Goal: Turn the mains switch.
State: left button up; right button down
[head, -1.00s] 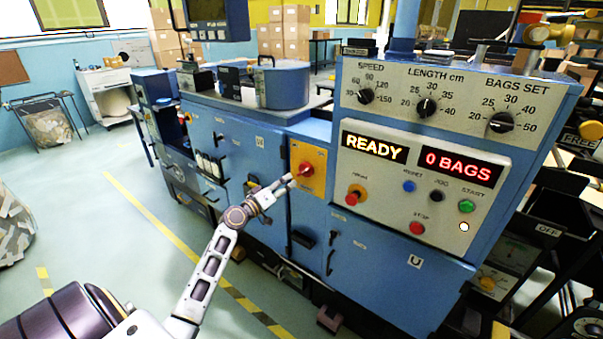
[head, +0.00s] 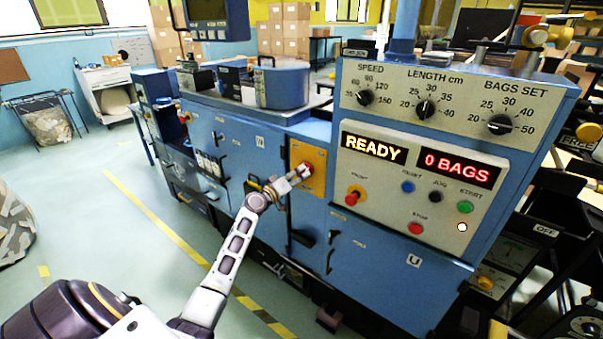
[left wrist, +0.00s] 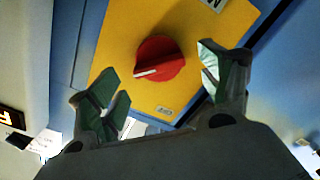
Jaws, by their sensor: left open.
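The mains switch is a red rotary knob (left wrist: 158,59) with a white pointer line, on a yellow plate (left wrist: 131,35) in the left wrist view. In the head view the yellow plate (head: 318,180) is on the blue cabinet front, and the red knob (head: 307,168) is partly hidden by my gripper. My left gripper (head: 300,175) is at the plate, in front of the knob. In the left wrist view its fingers (left wrist: 160,84) are spread wide, one on each side of the knob, with visible gaps and nothing between them gripped. My right gripper is not in view.
Right of the switch is a control panel with a READY display (head: 374,147), a bag counter (head: 458,168), dials and push buttons.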

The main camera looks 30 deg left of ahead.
aim_at(301, 173)
pick_arm(q)
jog(key=shift+w+d, duration=0.15)
jog(key=shift+w, duration=1.6)
jog(key=shift+c, duration=0.2)
jog(key=c, duration=1)
